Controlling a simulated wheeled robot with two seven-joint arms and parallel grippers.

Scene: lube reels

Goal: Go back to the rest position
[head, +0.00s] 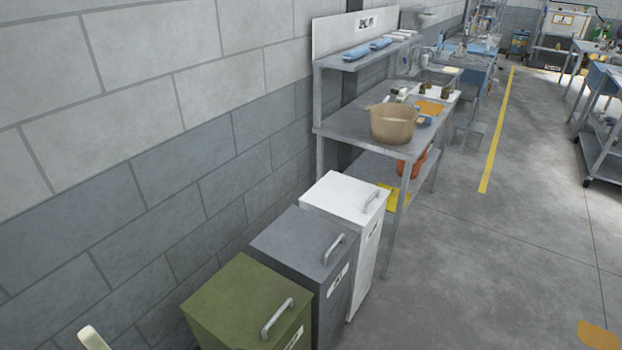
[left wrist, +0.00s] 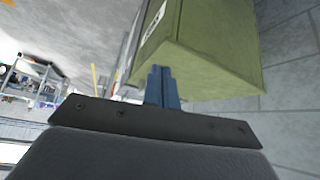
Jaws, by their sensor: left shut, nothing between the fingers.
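My left gripper (left wrist: 161,86) shows in the left wrist view with its two blue fingers together and nothing between them. It is close to the green bin (left wrist: 205,50), whose side and one edge fill the upper part of that view; I cannot tell whether they touch. In the head view only a pale piece at the bottom left edge, probably part of my left arm, shows. My right gripper is in neither view.
Along the wall stand a green bin (head: 245,308), a grey bin (head: 298,246) and a white bin (head: 343,196) with handled lids. Beyond is a metal workbench (head: 352,126) with a tan basket (head: 392,125).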

